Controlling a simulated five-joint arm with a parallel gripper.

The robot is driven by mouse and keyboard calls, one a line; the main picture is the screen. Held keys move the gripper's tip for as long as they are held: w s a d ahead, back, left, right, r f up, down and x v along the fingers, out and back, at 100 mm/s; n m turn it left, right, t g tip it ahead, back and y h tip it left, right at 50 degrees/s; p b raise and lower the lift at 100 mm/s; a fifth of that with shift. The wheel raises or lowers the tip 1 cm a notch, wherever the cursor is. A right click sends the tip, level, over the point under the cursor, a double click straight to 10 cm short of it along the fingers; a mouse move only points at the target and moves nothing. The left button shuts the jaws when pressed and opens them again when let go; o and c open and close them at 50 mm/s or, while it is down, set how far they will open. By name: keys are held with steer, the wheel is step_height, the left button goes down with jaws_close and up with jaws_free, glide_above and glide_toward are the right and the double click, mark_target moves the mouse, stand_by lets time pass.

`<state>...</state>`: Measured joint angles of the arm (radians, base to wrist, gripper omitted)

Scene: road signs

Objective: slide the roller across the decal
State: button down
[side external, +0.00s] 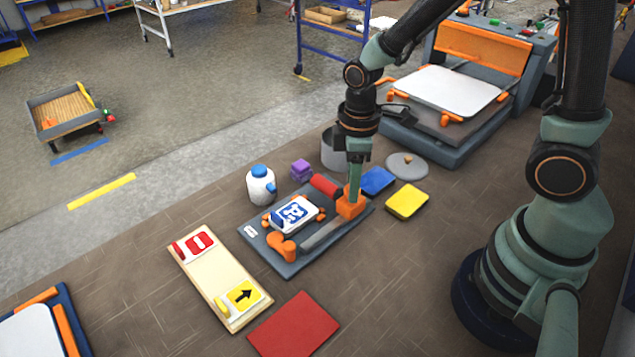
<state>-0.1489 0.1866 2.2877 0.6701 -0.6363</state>
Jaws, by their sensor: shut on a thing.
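The decal (291,215), blue with a white picture, lies on a white sign plate held between orange clamps on a dark grey board (280,264). A red cylinder (325,185), which looks like the roller, lies at the board's back edge, behind and right of the decal. An orange block (350,208), apparently the roller's handle, sits at the cylinder's right end. My gripper (354,194) points down and is shut on this orange part. Its fingers hide where block and cylinder meet. The roller is beside the decal, apart from it in this view.
A grey bar with an orange knob (283,246) lies along the board's front right. A white bottle (261,185), a purple block (300,171) and blue and yellow pads (407,201) stand nearby. A wooden tray with signs (220,279) and a red sheet (294,325) lie in front.

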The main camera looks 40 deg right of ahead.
steer(key=a, duration=1.1)
steer(key=c, duration=0.5)
jaws_free()
step_height(320, 180, up, 12)
steer(key=shift+d+r, duration=0.1)
